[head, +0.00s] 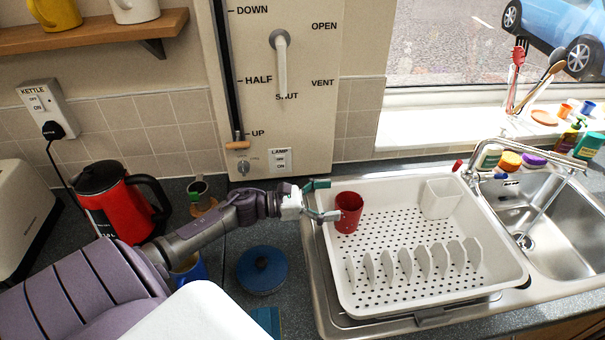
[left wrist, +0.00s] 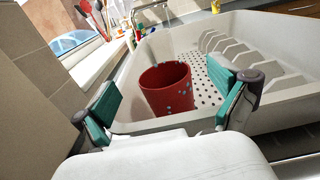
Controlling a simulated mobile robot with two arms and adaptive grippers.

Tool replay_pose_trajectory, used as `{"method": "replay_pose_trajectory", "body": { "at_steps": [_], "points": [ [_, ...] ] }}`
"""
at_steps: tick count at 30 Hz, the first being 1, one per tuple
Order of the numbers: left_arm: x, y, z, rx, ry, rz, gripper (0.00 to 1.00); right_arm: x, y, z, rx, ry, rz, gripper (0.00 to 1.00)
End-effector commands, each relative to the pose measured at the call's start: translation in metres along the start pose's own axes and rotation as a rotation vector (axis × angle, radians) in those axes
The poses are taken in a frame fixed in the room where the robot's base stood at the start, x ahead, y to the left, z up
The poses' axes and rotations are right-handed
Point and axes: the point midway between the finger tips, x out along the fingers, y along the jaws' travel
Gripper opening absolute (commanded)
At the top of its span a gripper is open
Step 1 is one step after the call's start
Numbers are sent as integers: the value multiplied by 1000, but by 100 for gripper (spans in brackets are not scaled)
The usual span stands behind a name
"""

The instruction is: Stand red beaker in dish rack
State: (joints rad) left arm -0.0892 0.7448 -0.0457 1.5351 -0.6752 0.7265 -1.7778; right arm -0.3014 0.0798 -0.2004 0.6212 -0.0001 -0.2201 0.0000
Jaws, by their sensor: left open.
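A red beaker (head: 348,212) stands upright inside the white dish rack (head: 400,303), near its left wall. It also shows in the left wrist view (left wrist: 167,90), standing on the perforated floor just inside the rack's near wall. My left gripper (head: 325,200) is open at the rack's left edge, to the left of the beaker. In the left wrist view its green-padded fingers (left wrist: 165,108) are spread on either side, with the beaker beyond and between them, apparently not touching. My right gripper does not show.
A white cutlery holder (head: 441,198) stands at the rack's back right, and a row of upright plate dividers (head: 413,264) runs along its front. The steel sink (head: 560,235) lies to the right. A red kettle (head: 112,203) and a blue-lidded pot (head: 262,270) stand left of the rack.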

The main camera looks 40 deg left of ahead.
Motion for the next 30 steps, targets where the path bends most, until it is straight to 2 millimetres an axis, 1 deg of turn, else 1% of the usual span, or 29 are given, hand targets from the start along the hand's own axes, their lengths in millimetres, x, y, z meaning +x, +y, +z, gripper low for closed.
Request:
{"method": "replay_pose_trajectory", "body": {
  "at_steps": [1, 6, 9, 12, 17, 30],
  "points": [
    [-13, 0, -6, 1, 3, 0, 97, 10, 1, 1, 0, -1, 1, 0],
    [-48, 0, -3, 3, 0, 0, 97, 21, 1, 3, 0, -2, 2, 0],
    [-63, 0, -1, 3, -3, 0, 97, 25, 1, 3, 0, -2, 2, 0],
    [-72, 1, 1, 3, -4, 1, 97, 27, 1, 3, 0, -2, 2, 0],
    [-78, 1, 4, 4, -6, -1, 97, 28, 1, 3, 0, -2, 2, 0],
    [-78, 1, 4, 5, -7, 0, 97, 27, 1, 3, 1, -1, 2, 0]
  ]
}}
